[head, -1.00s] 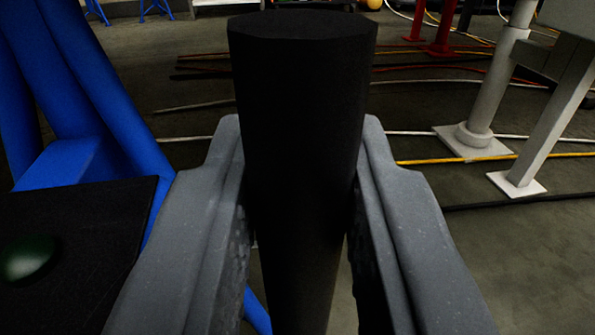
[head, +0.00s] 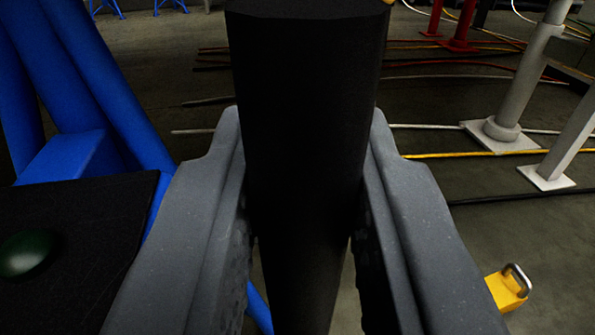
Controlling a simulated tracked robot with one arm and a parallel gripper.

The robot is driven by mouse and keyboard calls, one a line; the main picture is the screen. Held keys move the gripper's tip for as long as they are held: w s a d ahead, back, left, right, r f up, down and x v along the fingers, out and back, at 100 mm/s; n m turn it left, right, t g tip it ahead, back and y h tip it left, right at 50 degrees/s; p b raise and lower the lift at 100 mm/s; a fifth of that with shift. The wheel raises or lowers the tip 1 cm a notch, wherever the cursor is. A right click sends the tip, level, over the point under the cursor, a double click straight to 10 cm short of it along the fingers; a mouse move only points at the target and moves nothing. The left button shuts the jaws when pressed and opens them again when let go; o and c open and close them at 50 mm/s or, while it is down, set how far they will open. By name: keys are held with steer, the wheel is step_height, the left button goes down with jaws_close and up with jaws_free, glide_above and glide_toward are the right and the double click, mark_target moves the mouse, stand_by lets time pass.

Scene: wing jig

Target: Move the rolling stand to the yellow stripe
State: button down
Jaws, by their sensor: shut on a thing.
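My gripper (head: 304,125) is shut on a thick black post (head: 305,75), with one grey finger on each side of it. The post stands nearly upright, and its lower end is hidden between the fingers. Blue tubes (head: 95,80) of a frame rise at the left; they look like part of the rolling stand, but their link to the post is hidden. A thin yellow line (head: 480,154) runs along the floor at the right. It looks like a cable, and I cannot tell a painted yellow stripe anywhere.
A black plate with a green dome (head: 28,254) is at the lower left. A yellow block with a metal loop (head: 508,288) is at the lower right. Grey legs with white foot plates (head: 500,136) stand at the right. Red posts (head: 458,30) and several cables lie beyond.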

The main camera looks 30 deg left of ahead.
steer(key=shift+w+d, duration=0.2)
steer(key=c, duration=1.3)
jaws_free()
steer(key=shift+r, duration=0.1)
steer(key=shift+c, duration=0.2)
steer(key=shift+d, duration=0.1)
steer(key=shift+s+d, duration=0.1)
steer(key=shift+s, duration=0.05)
steer(key=p+v, duration=0.1)
steer(key=v, duration=1.2)
steer(key=shift+s, duration=0.25)
